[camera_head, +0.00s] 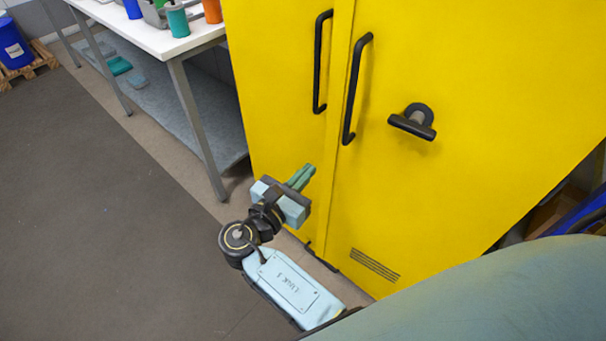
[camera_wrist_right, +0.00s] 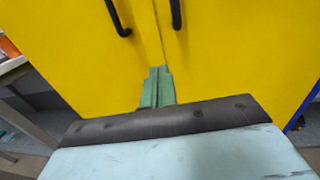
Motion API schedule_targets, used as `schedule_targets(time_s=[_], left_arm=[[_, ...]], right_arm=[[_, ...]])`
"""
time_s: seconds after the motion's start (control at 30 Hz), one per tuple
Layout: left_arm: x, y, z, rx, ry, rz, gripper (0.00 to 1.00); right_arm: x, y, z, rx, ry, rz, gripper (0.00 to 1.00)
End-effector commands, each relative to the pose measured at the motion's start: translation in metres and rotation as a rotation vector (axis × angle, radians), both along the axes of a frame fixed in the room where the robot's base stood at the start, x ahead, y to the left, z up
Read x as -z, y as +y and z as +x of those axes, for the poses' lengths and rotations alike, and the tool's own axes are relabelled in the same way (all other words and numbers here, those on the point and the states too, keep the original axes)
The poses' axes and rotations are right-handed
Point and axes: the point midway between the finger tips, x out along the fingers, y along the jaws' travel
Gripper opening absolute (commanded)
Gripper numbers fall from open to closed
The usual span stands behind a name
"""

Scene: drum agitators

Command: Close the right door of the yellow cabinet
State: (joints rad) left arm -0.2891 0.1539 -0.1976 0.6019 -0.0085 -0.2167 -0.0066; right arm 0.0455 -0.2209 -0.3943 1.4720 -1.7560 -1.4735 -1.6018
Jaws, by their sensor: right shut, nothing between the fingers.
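The yellow cabinet fills the right of the head view. Its right door (camera_head: 440,190) has a long black handle (camera_head: 357,88) and a black latch knob (camera_head: 413,122). Its left door (camera_head: 280,100) has a matching handle (camera_head: 320,62). The right door looks nearly flush with the left; I cannot tell whether a small gap remains at the seam. My right gripper (camera_head: 301,178) is shut and empty, low in front of the doors near the seam. In the right wrist view its green fingers (camera_wrist_right: 157,87) point at the seam below the handles; contact is unclear. My left gripper is not in view.
A white table (camera_head: 150,35) with metal legs and a lower shelf stands left of the cabinet, holding coloured containers. A blue drum (camera_head: 13,48) stands on a pallet at far left. The dark floor (camera_head: 90,210) at left is clear. Blue items sit beyond the cabinet's right edge.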

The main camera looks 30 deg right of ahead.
Motion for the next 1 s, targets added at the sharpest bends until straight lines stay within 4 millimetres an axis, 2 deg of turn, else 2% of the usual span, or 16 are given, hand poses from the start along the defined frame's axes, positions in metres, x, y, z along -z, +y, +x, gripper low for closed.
schedule_targets(time_s=[0.03,0.2,0.4,0.6,1.0], left_arm=[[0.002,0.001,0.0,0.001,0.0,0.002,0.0],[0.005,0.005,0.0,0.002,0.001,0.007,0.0],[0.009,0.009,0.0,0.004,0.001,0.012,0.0],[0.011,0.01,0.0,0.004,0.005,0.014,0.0],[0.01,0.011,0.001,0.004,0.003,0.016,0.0]], right_arm=[[0.0,-0.012,0.006,0.002,-0.001,-0.003,0.0],[0.001,-0.044,0.024,0.001,-0.002,-0.001,0.0],[0.001,-0.074,0.04,0.001,-0.001,0.0,0.0],[0.001,-0.089,0.048,0.0,0.0,0.001,0.0],[0.0,-0.092,0.049,0.002,0.001,0.003,0.0]])
